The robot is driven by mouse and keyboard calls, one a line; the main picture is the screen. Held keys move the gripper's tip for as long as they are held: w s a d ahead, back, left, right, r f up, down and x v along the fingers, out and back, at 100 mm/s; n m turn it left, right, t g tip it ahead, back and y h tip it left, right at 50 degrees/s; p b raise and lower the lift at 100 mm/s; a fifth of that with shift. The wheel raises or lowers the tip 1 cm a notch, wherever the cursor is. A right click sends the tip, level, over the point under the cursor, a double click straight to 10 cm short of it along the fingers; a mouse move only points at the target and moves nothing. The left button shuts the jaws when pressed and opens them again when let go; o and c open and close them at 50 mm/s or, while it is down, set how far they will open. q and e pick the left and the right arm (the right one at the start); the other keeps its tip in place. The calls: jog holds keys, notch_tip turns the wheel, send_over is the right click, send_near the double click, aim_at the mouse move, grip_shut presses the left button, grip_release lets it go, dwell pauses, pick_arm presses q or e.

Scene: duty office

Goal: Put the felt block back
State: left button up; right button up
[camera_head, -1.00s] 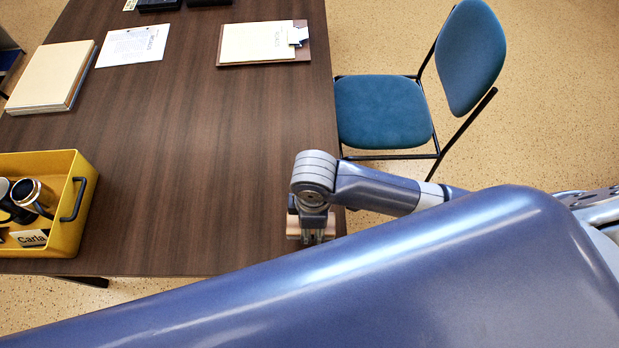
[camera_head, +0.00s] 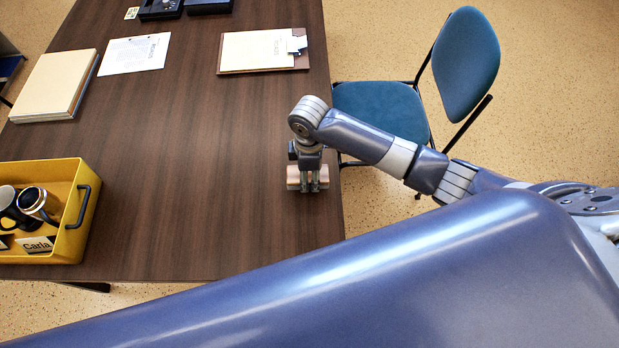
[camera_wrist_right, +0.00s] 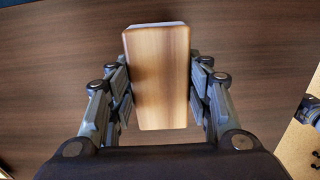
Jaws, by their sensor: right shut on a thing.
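The felt block (camera_head: 293,177) is a small block with a light wooden body, held in my right gripper (camera_head: 309,186) near the table's right edge. In the right wrist view the block (camera_wrist_right: 160,75) shows its wood-grain face, with a thin pale edge at its far end. The right gripper's fingers (camera_wrist_right: 160,110) are shut on its two long sides. Behind it is the dark tabletop; I cannot tell whether the block touches it. My left gripper is not in view.
A yellow crate (camera_head: 75,240) with mugs and a "Carla" card stands at the table's left. A folder stack (camera_head: 52,85), a paper (camera_head: 134,54) and a clipboard (camera_head: 262,70) lie farther back. A blue chair (camera_head: 385,112) stands at the right. The table's middle (camera_head: 200,150) is clear.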

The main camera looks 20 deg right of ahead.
aim_at(309, 181)
notch_tip(309, 181, down, 3)
jog(key=shift+r, duration=0.15)
jog(key=shift+f, duration=0.35)
jog(key=shift+f, duration=0.1)
jog(key=o, duration=1.1)
notch_tip(309, 181, up, 12)
jog(key=shift+r, duration=0.1)
jog(key=shift+s, duration=0.1)
